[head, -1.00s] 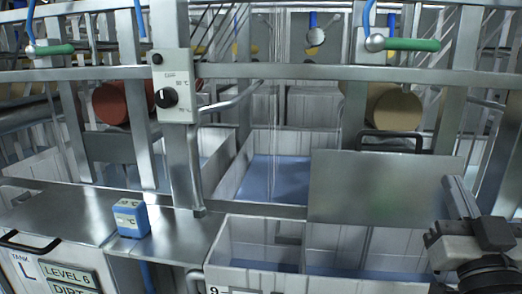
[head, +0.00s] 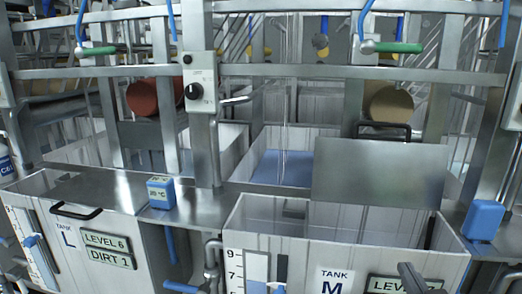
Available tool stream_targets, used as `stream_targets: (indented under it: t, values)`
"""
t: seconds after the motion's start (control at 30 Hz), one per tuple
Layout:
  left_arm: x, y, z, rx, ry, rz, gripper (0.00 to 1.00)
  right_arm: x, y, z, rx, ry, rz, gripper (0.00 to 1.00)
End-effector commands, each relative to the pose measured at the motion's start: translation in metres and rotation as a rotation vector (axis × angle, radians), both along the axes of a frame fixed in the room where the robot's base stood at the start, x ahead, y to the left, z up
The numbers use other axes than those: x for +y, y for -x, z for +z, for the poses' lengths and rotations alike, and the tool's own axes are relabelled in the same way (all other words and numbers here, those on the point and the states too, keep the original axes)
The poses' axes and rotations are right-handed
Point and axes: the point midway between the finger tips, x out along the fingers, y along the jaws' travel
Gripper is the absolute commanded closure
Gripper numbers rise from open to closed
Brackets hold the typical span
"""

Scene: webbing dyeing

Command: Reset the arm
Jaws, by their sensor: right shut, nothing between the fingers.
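My right gripper (head: 413,277) shows only as a grey finger part at the bottom right edge, in front of the tank M front panel. Its jaws are shut and empty; the rest of it is below the picture. My left gripper is not in view. Tank M (head: 240,222) stands open at the bottom centre, with its flat grey lid (head: 378,180) raised upright behind the opening. The lid's black handle (head: 384,128) is at its top edge.
Tank L (head: 150,240) stands at the left with a black handle (head: 76,213) and a label reading level 6, dirt 1. A blue temperature box (head: 161,192) sits on the metal ledge between the tanks. A blue box (head: 483,220) stands right. Metal posts and rails cross behind.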

Motion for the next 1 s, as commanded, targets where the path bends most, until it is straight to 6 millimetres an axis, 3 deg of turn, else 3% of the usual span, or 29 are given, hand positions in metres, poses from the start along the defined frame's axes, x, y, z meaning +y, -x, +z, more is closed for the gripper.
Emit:
stream_targets:
  t: [0.13,0.2,0.3,0.4,0.5,0.6,1.0]
  values:
    - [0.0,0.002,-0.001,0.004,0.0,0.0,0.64,0.029,0.019,-0.089,0.222,-0.006,0.075,1.0]
    - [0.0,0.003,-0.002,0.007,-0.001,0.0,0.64,0.047,0.038,-0.136,0.339,-0.01,0.123,1.0]
    - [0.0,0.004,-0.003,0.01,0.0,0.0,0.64,0.071,0.07,-0.191,0.484,-0.016,0.186,1.0]
    - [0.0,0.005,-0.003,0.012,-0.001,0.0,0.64,0.09,0.1,-0.229,0.59,-0.023,0.237,1.0]
    - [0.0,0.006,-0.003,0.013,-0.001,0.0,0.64,0.102,0.122,-0.252,0.657,-0.029,0.271,1.0]
    - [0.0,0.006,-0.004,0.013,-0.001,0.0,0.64,0.109,0.133,-0.262,0.689,-0.03,0.288,1.0]
    - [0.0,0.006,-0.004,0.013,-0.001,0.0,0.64,0.11,0.135,-0.264,0.695,-0.032,0.292,1.0]
